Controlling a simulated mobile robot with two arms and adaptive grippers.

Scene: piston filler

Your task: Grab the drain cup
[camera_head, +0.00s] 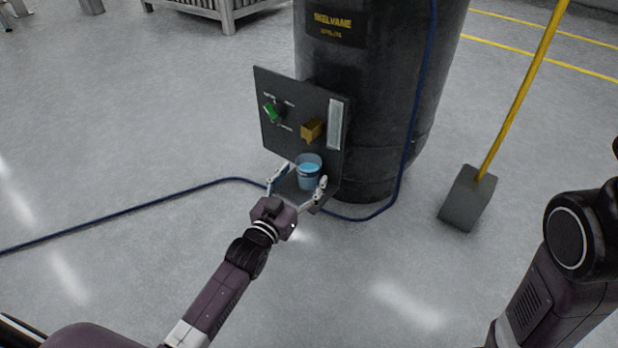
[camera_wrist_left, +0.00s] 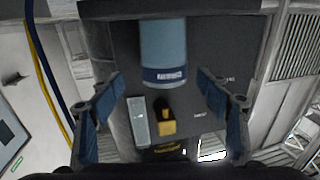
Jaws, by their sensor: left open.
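The drain cup is a translucent light-blue cup (camera_head: 308,172) that stands upright on a small ledge at the foot of a dark panel. In the left wrist view the cup (camera_wrist_left: 163,50) shows at the top middle with a dark blue label band. My left gripper (camera_head: 303,177) is open, with one finger at each side of the cup in the head view. In the left wrist view the open fingers (camera_wrist_left: 160,88) are spread wider than the cup, and I see no contact. My right gripper is out of view.
The dark panel (camera_head: 274,133) carries a green lever (camera_head: 271,112), a brass valve (camera_head: 312,130) above the cup and a pale sight strip (camera_head: 335,124). A large black tank (camera_head: 385,90) stands behind. A blue hose (camera_head: 150,204) crosses the floor. A yellow-handled shovel (camera_head: 467,197) stands right.

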